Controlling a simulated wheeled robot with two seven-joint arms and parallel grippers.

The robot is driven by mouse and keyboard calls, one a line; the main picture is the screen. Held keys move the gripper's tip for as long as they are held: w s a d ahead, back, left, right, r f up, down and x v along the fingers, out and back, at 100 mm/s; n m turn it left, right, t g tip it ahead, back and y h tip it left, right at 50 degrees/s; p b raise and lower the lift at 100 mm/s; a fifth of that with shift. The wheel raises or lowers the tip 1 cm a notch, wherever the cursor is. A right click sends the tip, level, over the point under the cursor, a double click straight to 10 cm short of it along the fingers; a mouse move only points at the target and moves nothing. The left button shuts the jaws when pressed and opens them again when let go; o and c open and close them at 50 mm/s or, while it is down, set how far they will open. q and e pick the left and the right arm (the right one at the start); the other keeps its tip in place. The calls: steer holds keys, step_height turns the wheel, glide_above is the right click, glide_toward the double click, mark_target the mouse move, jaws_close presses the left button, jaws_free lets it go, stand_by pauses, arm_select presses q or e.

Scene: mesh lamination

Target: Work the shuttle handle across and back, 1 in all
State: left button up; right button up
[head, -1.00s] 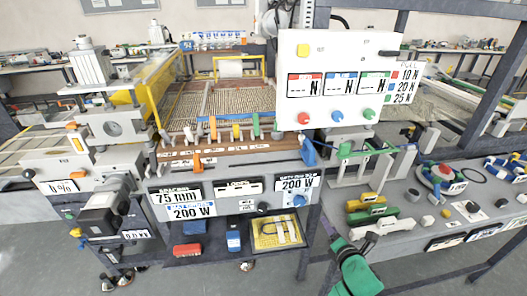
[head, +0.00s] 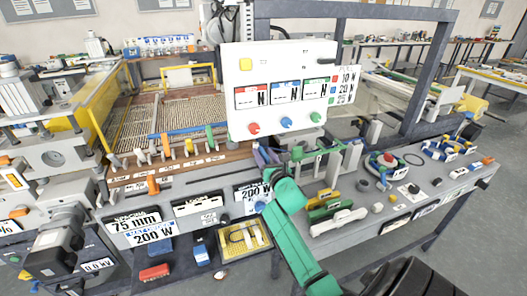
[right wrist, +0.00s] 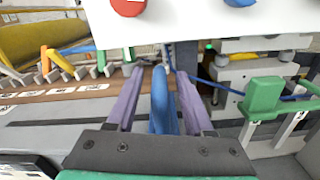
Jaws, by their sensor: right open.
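The blue handle (right wrist: 160,105), which I take to be the shuttle handle, stands upright at the right end of the brown slatted rail. In the right wrist view it is between the two purple fingers of my right gripper (right wrist: 158,100), with a narrow gap showing on each side. The gripper is open around it. In the head view the right gripper (head: 266,156) is at the rail's end, just below the white panel, and mostly hides the handle. My left gripper is not in view.
The white panel (head: 275,112) with red, blue and green knobs hangs close above the gripper. A green bracket (right wrist: 263,97) on a blue rod stands to the right. Coloured levers (head: 165,149) line the rail to the left. Green and yellow blocks (head: 325,207) lie on the grey bench.

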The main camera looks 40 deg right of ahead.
steer(key=shift+w, duration=0.2)
jaws_close()
stand_by(1.3)
